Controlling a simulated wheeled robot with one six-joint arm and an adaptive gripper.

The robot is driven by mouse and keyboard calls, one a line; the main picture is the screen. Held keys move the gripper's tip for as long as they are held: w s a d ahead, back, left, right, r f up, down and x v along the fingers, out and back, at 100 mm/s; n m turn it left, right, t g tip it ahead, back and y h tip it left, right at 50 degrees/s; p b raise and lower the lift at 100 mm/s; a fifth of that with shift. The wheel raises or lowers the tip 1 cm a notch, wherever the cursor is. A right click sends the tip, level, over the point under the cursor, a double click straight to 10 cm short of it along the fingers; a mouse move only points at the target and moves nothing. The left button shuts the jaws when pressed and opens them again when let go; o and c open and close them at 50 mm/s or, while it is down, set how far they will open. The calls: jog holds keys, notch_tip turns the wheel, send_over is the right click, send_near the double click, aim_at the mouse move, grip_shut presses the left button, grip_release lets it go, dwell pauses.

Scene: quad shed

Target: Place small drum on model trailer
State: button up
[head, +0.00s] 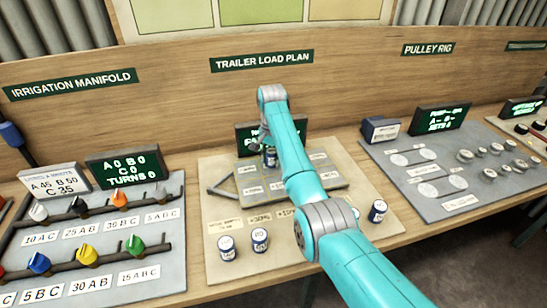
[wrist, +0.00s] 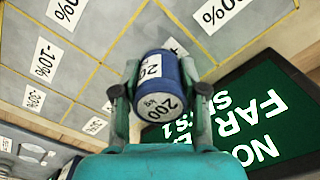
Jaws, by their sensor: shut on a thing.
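My gripper (wrist: 160,95) is shut on a small blue drum with white labels (wrist: 165,85), one finger on each side. The drum's end reads 200 kg. The same drum shows in the head view (head: 270,158), at the far side of the model trailer. The trailer (head: 335,178) is a flat grey deck marked in a grid with small percent labels, with a V-shaped drawbar at its left. Its deck also shows behind the drum in the wrist view (wrist: 90,45). I cannot tell whether the drum touches the deck. My arm hides part of the trailer.
Two drums (head: 227,248) (head: 260,240) stand on the pale board in front of the trailer; another drum (head: 378,211) stands at its right. A dark display (head: 245,138) with green text stands behind the trailer. The irrigation panel (head: 100,235) lies left, the pulley panel (head: 425,205) right.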

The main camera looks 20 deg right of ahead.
jog(key=o, duration=1.2)
jog(key=shift+f, duration=0.1)
